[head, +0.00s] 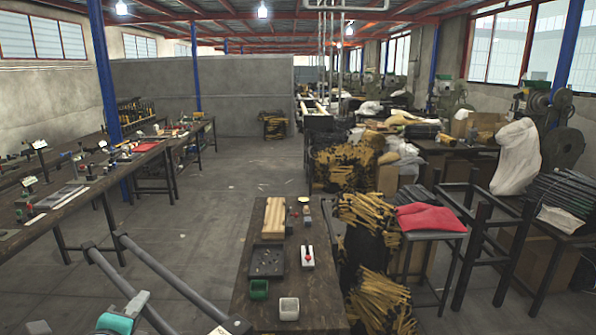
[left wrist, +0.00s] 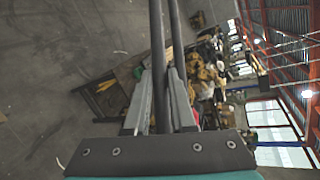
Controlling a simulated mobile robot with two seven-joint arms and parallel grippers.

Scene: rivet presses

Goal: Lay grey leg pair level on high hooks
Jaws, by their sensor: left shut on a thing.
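The grey leg pair (head: 172,278) shows in the head view as two long dark grey bars at the lower left. They slant from upper left down to the bottom edge, with their far ends side by side. My left gripper (head: 138,302) is at the bottom left, partly cut off by the frame. In the left wrist view, its fingers (left wrist: 160,105) are shut on the leg pair, whose two bars (left wrist: 157,45) run away from it to the top edge. My right gripper is not in view. I cannot make out the high hooks.
A narrow dark workbench (head: 245,305) stands front centre with wooden blocks (head: 273,219), a dark tray (head: 267,262) and small cups. A red cloth (head: 430,218) lies on a stand to its right. A long bench (head: 70,205) is at left. The floor (head: 230,180) between is open.

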